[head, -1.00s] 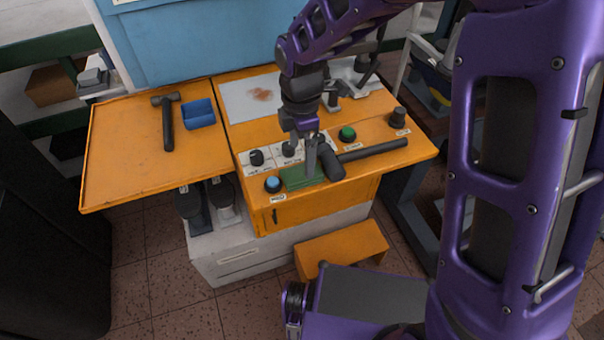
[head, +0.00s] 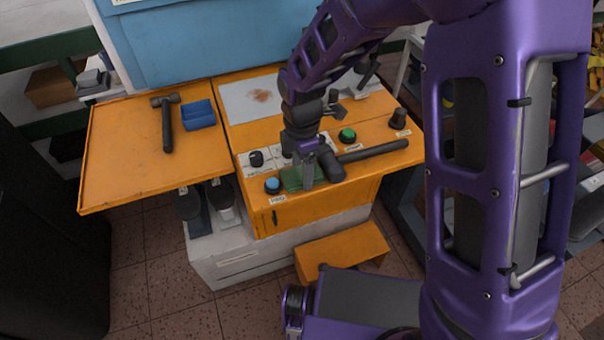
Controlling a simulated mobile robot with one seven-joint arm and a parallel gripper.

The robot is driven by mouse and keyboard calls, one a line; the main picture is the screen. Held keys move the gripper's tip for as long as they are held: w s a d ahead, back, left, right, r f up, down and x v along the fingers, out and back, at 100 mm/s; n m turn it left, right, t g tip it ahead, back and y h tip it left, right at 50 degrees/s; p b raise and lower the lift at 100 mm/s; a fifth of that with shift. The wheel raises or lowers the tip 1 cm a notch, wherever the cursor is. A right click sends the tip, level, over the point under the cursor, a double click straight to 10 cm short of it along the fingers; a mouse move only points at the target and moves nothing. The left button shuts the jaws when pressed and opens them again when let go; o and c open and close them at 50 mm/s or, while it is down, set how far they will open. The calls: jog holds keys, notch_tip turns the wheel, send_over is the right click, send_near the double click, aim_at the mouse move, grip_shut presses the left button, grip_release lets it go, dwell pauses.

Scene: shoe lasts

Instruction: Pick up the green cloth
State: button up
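The green cloth (head: 291,180) lies on the front edge of the orange workbench top, between a blue button and the head of a black hammer. My gripper (head: 308,186) points down at the cloth, its fingers in front of the cloth's middle and tips near its front edge. The fingers overlap in this view and hide part of the cloth. I cannot tell whether they are open or shut, or whether they touch the cloth.
The black hammer (head: 345,157) lies right beside my gripper. Knobs, a blue button (head: 272,185) and a green button (head: 347,134) stand on the bench (head: 235,110). Another hammer (head: 167,124) and a blue tray (head: 198,114) are on the left leaf. An orange step (head: 341,250) stands below.

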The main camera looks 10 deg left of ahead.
aim_at(302, 173)
jog(key=c, duration=0.4)
notch_tip(302, 173, up, 10)
jog(key=shift+r+p, duration=0.1)
jog(key=shift+p, duration=0.55)
jog(key=shift+c, duration=0.2)
jog(key=o, duration=0.8)
jog(key=c, duration=0.6)
jog(key=shift+s, duration=0.1)
jog(key=shift+c, duration=0.2)
